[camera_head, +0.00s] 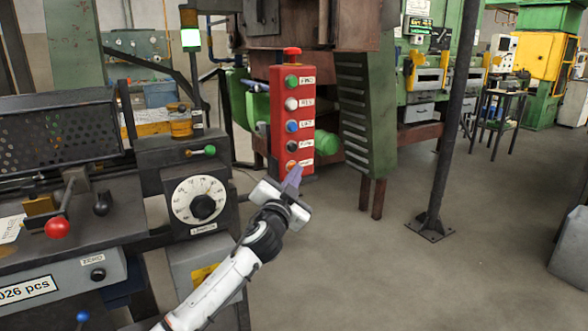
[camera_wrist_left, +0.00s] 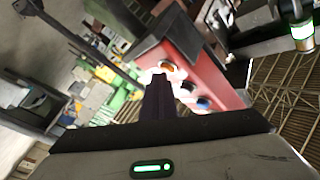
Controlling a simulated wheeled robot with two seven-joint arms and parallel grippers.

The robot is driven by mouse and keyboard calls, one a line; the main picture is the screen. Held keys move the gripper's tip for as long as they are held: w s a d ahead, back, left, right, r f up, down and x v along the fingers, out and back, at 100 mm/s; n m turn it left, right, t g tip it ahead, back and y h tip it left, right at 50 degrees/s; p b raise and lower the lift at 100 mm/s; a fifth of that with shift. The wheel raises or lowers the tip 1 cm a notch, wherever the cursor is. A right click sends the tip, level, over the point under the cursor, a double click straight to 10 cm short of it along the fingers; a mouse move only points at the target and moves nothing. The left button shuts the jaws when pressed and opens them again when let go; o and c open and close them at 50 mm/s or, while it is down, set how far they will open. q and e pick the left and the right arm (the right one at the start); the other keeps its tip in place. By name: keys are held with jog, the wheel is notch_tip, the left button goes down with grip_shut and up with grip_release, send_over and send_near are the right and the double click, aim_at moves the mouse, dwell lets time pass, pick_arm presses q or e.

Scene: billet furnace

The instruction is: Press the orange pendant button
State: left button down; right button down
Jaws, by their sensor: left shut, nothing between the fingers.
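The red pendant box (camera_head: 278,120) hangs upright in the head view, with a column of green, white, blue, black and orange buttons and a red knob on top. The orange button (camera_head: 291,165) is the lowest. My left gripper (camera_head: 294,174) is shut and empty, its fingertips just below and in front of the orange button. In the left wrist view the red pendant (camera_wrist_left: 208,72) appears tilted, and the shut fingertips (camera_wrist_left: 160,78) overlap the lower edge of the orange button (camera_wrist_left: 170,67). I cannot tell whether they touch it. My right gripper is not in view.
A machine with a white dial (camera_head: 199,199) and a red-knobbed lever (camera_head: 57,226) stands on the left. A green louvred panel (camera_head: 366,115) stands right of the pendant. A dark post (camera_head: 451,130) rises farther right. The floor between is clear.

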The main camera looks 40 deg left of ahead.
pick_arm(q)
jog(key=shift+s+d, duration=0.4)
jog(key=shift+d, duration=0.45)
jog(key=shift+s+d, duration=0.3)
jog(key=shift+d, duration=0.45)
jog(key=shift+s+d, duration=0.35)
jog(key=shift+d, duration=0.45)
jog(key=shift+s+d, duration=0.3)
jog(key=shift+d, duration=0.45)
jog(key=s+d+f+g+h, duration=0.1)
jog(key=s+d+f+h, duration=0.15)
jog(key=f, duration=0.55)
jog(key=s+d+f+g+h, duration=0.15)
jog(key=d+f, duration=0.25)
jog(key=f, duration=0.4)
jog(key=s+d+f+g+h, duration=0.2)
jog(key=s+d+f, duration=0.3)
jog(key=s+f, duration=0.3)
jog(key=s+d+f+g+h, duration=0.2)
jog(key=s+d+f, duration=0.4)
jog(key=s, duration=0.6)
jog(key=s+d+f+g+h, duration=0.2)
jog(key=s+d+f, duration=0.3)
jog(key=s+f, duration=0.4)
jog(key=shift+s+d+f+n+g, duration=0.25)
jog(key=shift+s+f+n+g, duration=0.15)
jog(key=shift+f+g, duration=0.25)
jog(key=shift+f, duration=0.1)
